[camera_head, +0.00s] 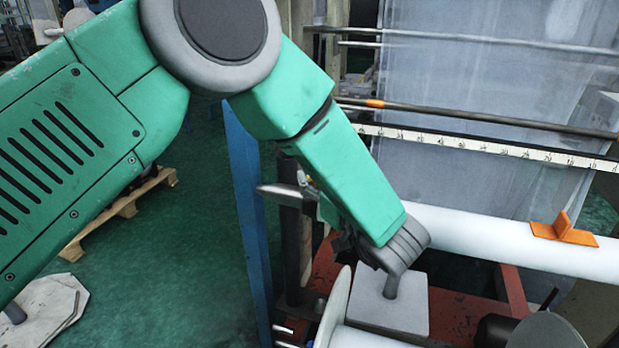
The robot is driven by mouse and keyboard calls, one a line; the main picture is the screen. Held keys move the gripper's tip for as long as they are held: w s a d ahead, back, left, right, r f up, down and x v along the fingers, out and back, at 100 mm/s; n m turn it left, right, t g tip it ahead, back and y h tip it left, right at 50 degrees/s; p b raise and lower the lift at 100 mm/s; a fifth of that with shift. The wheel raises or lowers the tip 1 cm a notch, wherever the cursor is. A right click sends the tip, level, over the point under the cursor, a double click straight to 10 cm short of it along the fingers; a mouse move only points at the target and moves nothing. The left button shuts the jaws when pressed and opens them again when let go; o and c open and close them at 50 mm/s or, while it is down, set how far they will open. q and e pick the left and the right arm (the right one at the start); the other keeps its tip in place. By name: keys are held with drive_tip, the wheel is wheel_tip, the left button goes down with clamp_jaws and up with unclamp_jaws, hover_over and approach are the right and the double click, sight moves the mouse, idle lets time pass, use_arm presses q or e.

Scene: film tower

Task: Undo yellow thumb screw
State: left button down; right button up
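No yellow thumb screw can be made out in the head view; it may be hidden behind my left arm or gripper. My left arm, green and grey, comes in from the left and reaches down across the middle. My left gripper (383,252) is at the end of it, in front of the left end of a white roller (480,238). Its dark fingers are mostly hidden by the wrist, so its opening cannot be told. A pale block (412,303) with a short grey peg is just below the gripper. My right gripper is not in view.
An orange angled piece (565,232) sits on the white roller. A white ruler strip (480,145) and a metal bar with an orange collar (375,103) cross behind it. Clear film (480,80) hangs at the back. A blue post (248,210) stands left of the red frame.

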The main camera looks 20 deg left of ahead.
use_arm(q)
drive_tip(key=shift+d, duration=0.2)
idle(0.3)
drive_tip(key=c, duration=1.3)
unclamp_jaws()
drive_tip(key=shift+s+d, duration=0.3)
drive_tip(key=shift+d, duration=0.15)
drive_tip(key=v, duration=0.6)
drive_tip(key=shift+d, duration=0.35)
drive_tip(key=shift+a, duration=0.1)
drive_tip(key=shift+f, duration=0.1)
